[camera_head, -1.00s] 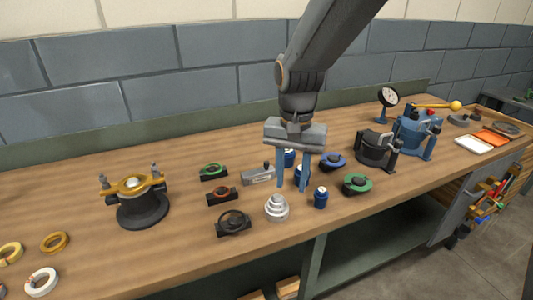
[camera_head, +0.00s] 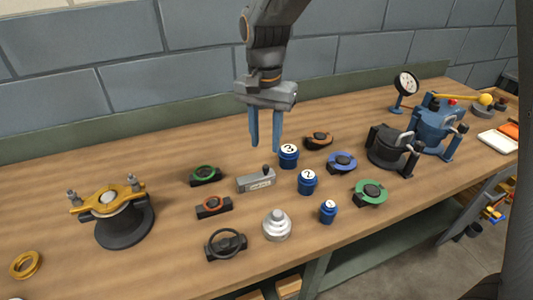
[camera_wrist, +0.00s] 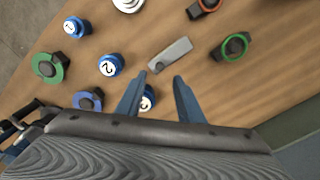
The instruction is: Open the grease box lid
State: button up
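A small grey box (camera_head: 256,181) with lettering on its front and a dark knob on top stands mid-bench in the head view; it looks like the grease box. Its top appears closed. In the wrist view the grey box (camera_wrist: 170,55) lies just beyond the fingertips. My gripper (camera_head: 266,150) has two blue fingers, spread apart with nothing between them. It hangs above the bench, over the far side of the box, and does not touch it. In the wrist view my gripper (camera_wrist: 158,78) points toward the box.
Numbered blue cylinders (camera_head: 308,184) stand right of the box, and ring holders (camera_head: 214,207) stand left. A silver stepped piece (camera_head: 277,226) is in front. A gold-topped casing (camera_head: 122,216) is at left; black (camera_head: 388,150) and blue (camera_head: 437,126) housings are at right.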

aim_at(266, 166)
jog(key=shift+f+p, duration=0.7)
jog(key=shift+f, duration=3.15)
grip_shut()
